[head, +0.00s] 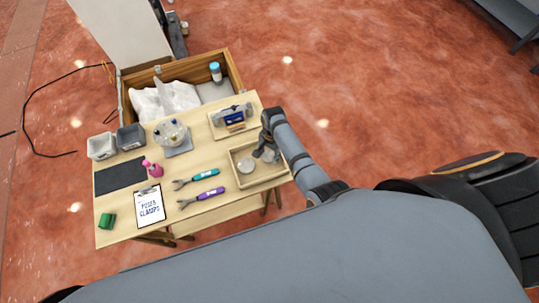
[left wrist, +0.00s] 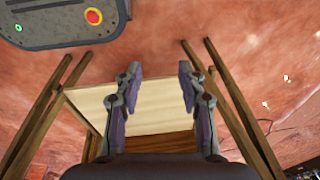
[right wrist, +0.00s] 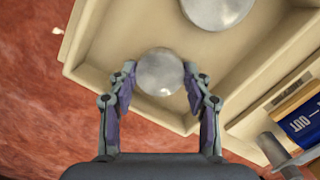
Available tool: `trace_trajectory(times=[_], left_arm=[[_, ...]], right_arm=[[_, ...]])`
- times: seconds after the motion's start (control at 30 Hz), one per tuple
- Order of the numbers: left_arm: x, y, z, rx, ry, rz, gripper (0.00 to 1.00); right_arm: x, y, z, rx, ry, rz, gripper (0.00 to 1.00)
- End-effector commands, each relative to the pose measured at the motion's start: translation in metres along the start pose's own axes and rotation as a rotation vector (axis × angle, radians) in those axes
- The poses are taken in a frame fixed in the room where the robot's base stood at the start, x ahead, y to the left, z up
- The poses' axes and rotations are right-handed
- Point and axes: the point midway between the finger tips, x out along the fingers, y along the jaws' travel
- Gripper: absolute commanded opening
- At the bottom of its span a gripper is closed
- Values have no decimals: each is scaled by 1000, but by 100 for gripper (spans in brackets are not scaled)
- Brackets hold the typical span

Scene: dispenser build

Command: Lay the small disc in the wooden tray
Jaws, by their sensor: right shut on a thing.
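The small disc (right wrist: 160,72), round and silvery, is between the fingertips of my right gripper (right wrist: 159,76) in the right wrist view. My right gripper is shut on it, over a corner of the pale wooden tray (right wrist: 245,98). I cannot tell whether the disc touches the tray floor. A larger silvery disc (right wrist: 217,8) lies in the tray; it also shows in the head view (head: 246,165). In the head view my right gripper (head: 266,154) reaches into the tray (head: 262,179). My left gripper (left wrist: 160,75) is open and empty, facing the table's underside and wooden legs.
A board with a blue-labelled item (head: 235,119) lies behind the tray. Left of the tray are a teal tool (head: 204,175), a purple tool (head: 207,194), a clipboard (head: 150,206), a pink bottle (head: 153,169) and grey bins (head: 131,138). A wooden crate (head: 237,77) stands behind the table.

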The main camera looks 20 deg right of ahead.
Motion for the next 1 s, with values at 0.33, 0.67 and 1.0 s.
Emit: trace_trajectory(times=[0.33,0.67,1.0], left_arm=[[-2,2,39,2,-59,3,40],[-1,1,25,1,-37,1,40],[-6,-1,20,2,-30,-1,40]], right_arm=[[3,1,0,0,-2,3,57],[3,1,0,0,-2,3,72],[-42,-1,0,0,1,-3,72]])
